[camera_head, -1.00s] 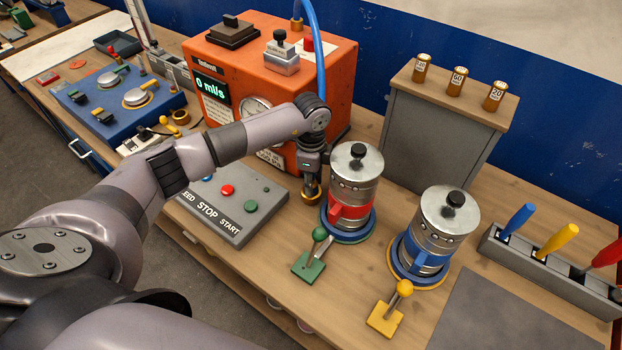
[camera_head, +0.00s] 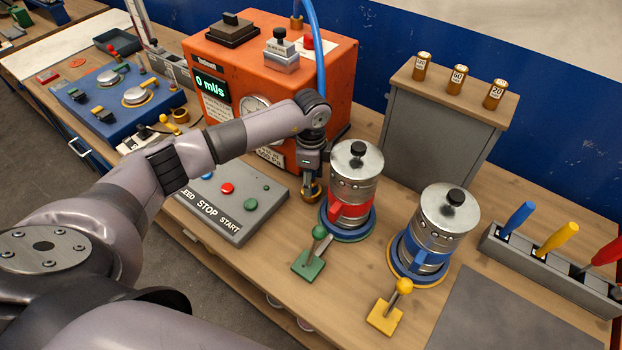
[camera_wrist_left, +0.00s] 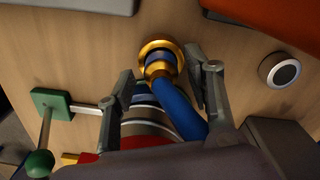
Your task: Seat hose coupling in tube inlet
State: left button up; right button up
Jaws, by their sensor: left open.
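The blue hose (camera_head: 318,50) runs from the top of the orange box down behind my left arm. In the left wrist view the hose (camera_wrist_left: 178,97) ends in a narrow brass coupling (camera_wrist_left: 157,69). The coupling sits at a wider brass ring (camera_wrist_left: 170,46), which appears to be the tube inlet; how deep it goes, I cannot tell. Brass also shows low in the head view (camera_head: 311,190), just under my left gripper (camera_head: 310,178). In the wrist view the left gripper's fingers (camera_wrist_left: 168,84) are spread on either side of the hose, apart from it. My right gripper is not in view.
A red-banded canister (camera_head: 352,185) stands close to the right of the gripper, with a green lever (camera_head: 313,256) before it. A blue-banded canister (camera_head: 432,235) is farther right. The grey stop/start panel (camera_head: 235,205) lies left. The orange box (camera_head: 225,60) is behind.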

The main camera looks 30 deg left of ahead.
pick_arm(q)
notch_tip(320, 180, up, 12)
jog(key=b, duration=0.4)
jog(key=shift+f, duration=0.15)
